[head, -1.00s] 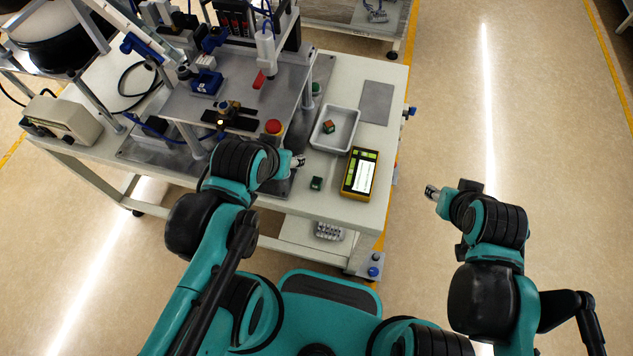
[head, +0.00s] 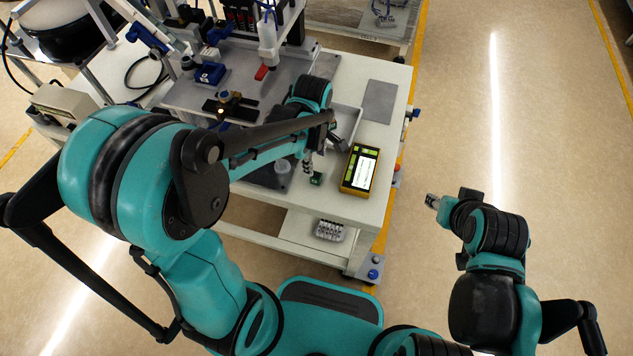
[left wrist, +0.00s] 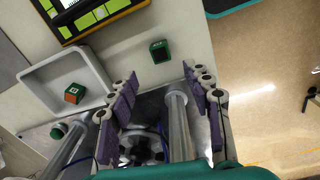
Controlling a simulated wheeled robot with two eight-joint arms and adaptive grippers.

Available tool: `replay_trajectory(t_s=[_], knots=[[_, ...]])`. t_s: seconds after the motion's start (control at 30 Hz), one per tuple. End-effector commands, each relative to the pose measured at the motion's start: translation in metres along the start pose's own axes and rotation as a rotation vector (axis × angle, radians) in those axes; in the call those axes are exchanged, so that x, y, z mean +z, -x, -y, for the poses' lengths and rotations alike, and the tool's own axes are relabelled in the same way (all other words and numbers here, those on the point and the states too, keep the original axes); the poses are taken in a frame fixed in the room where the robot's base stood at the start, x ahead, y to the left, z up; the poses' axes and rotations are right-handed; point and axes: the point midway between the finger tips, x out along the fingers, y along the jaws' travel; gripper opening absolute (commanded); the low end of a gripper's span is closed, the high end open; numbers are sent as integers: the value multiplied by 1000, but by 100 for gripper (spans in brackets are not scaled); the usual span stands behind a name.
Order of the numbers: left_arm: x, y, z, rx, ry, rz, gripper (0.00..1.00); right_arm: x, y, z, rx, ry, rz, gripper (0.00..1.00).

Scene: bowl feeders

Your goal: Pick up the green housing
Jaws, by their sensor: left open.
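The green housing, a small dark green block (head: 316,179), lies on the white table top near its front edge, left of the yellow device. It also shows in the left wrist view (left wrist: 160,51), just beyond the fingertips. My left gripper (head: 308,164) is beside and above it, partly hidden by my forearm. In the left wrist view its purple-padded fingers (left wrist: 160,76) are spread open with nothing held between them. My right gripper (head: 432,200) hangs over the floor right of the table, too small to tell whether open or shut.
A white tray (left wrist: 39,80) holds a green and orange cube (left wrist: 74,93). A yellow device with a screen (head: 360,169) lies right of the housing. A grey plate (head: 379,101) lies farther back. The feeder station with a red-tipped tool (head: 262,72) stands to the left.

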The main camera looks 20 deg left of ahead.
Motion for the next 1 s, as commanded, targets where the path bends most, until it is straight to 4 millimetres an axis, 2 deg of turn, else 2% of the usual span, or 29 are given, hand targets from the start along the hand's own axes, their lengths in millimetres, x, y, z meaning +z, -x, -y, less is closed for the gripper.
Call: replay_trajectory(t_s=[0.03, 0.2, 0.53, 0.77, 1.0], knots=[[1, -8, -3, -17, 40, 1, 50, 1, -1, 0, 0, 0, 0, 40], [3, -24, -5, -46, 113, 2, 50, 2, -4, 0, 0, 0, 0, 40], [2, -58, -3, -45, 115, 2, 50, 12, -17, 0, 0, 0, 0, 40], [2, -93, -2, -45, 114, 2, 50, 24, -34, 0, 0, 0, 0, 40], [2, -95, -2, -45, 113, 2, 50, 24, -33, 0, 0, 0, 0, 40]])
